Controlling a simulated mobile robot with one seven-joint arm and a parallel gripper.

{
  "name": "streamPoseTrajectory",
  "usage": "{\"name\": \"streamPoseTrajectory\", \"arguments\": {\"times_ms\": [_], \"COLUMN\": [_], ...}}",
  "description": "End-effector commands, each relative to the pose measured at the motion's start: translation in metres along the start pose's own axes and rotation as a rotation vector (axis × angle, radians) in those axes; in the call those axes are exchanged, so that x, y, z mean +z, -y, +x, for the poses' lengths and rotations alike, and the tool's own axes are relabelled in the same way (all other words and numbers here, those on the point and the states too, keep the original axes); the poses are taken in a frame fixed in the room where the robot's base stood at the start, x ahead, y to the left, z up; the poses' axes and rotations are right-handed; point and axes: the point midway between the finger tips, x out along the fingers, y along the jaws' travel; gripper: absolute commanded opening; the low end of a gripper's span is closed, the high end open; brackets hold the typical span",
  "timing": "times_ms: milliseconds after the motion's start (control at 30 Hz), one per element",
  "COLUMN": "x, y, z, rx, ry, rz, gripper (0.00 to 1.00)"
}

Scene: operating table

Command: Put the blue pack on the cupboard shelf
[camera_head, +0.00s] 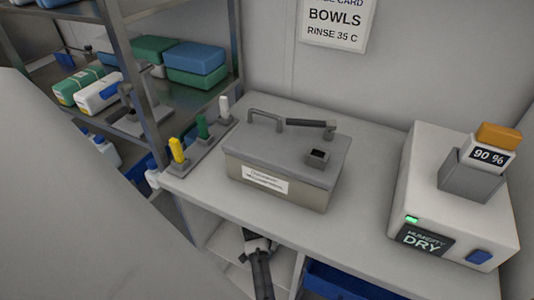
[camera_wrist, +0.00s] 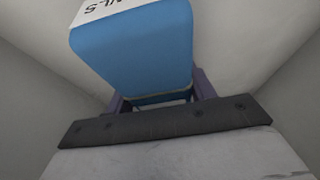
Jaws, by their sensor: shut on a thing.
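The blue pack (camera_wrist: 135,50) fills the upper middle of the wrist view, with a white label on its top edge bearing partly visible dark letters. My gripper (camera_wrist: 160,97) is shut on it, with a dark purple finger on each side of its lower end. Pale grey surfaces surround it, and I cannot tell whether it touches them. In the head view, an open cupboard under the counter shows a pale shelf (camera_head: 228,241). A dark, jointed part with a white piece shows in front of that opening; I cannot tell what it is. The held pack is not clearly seen there.
The counter bears a grey metal box (camera_head: 274,190) and a white humidity unit (camera_head: 455,215). Coloured handles (camera_head: 202,128) stand at its left end. A metal rack (camera_head: 118,45) at left holds green, blue and white packs. A blue bin (camera_head: 335,283) sits under the counter.

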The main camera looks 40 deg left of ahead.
Motion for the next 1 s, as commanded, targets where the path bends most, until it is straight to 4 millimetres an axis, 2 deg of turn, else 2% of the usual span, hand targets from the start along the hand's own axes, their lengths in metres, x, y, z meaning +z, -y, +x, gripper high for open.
{"name": "streamPoseTrajectory", "arguments": {"times_ms": [33,67,200,567,1000], "x": [0.001,0.001,0.001,-0.001,-0.001], "y": [0.000,0.000,0.000,0.000,0.000], "z": [0.002,0.002,0.001,-0.004,-0.069], "rx": [0.000,0.000,0.000,0.000,-0.001], "ry": [0.000,0.000,0.000,-0.001,-0.002], "rz": [0.001,0.000,0.000,0.000,0.001], "gripper": [0.25,0.58,0.76,0.76,0.76]}}
